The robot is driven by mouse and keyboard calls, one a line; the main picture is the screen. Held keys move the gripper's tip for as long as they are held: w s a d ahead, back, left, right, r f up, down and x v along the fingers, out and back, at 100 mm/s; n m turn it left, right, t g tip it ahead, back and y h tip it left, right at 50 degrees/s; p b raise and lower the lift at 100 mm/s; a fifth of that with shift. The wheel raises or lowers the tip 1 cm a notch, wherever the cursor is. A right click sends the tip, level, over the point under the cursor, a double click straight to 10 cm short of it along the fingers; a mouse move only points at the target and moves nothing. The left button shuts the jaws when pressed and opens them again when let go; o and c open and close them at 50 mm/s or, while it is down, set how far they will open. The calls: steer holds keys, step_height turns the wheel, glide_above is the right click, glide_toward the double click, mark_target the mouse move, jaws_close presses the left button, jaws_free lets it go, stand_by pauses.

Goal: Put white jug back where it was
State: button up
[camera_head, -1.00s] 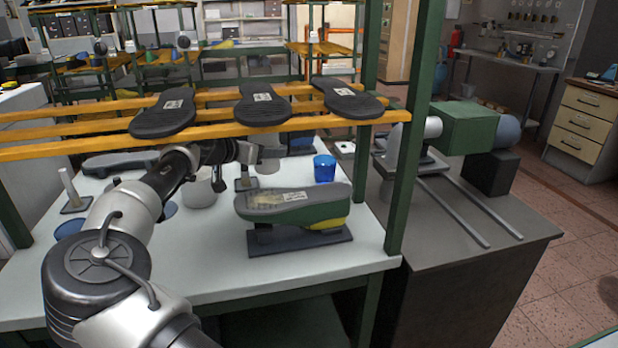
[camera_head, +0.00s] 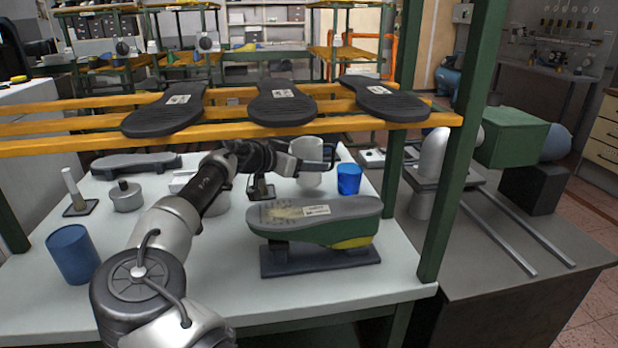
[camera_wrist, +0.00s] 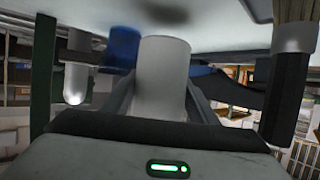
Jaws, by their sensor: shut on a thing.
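The white jug (camera_head: 309,174) is at the back of the white worktable in the head view, left of and slightly behind a blue cup (camera_head: 349,180). My gripper (camera_head: 309,162) is shut on it from the left; a dark finger crosses its front. In the wrist view the jug (camera_wrist: 160,78) stands between the two fingers, with a dark shadow on the pale table beyond its end. The wrist picture looks upside down. I cannot tell whether the jug's base touches the table. The blue cup also shows in the wrist view (camera_wrist: 121,48).
A shoe last on a dark stand (camera_head: 315,225) sits in front of the jug. The yellow rack rail (camera_head: 230,131) with several dark soles runs above the table. A green post (camera_head: 447,190) stands at right. Another blue cup (camera_head: 73,254) is at left.

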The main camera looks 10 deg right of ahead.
steer(key=shift+f+b, duration=0.35)
steer(key=shift+f, duration=1.25)
steer(key=shift+f, duration=0.15)
steer(key=o, duration=1.2)
steer(key=shift+r, duration=0.2)
steer(key=p+v, duration=0.2)
steer(key=v, duration=1)
steer(key=shift+f, duration=0.1)
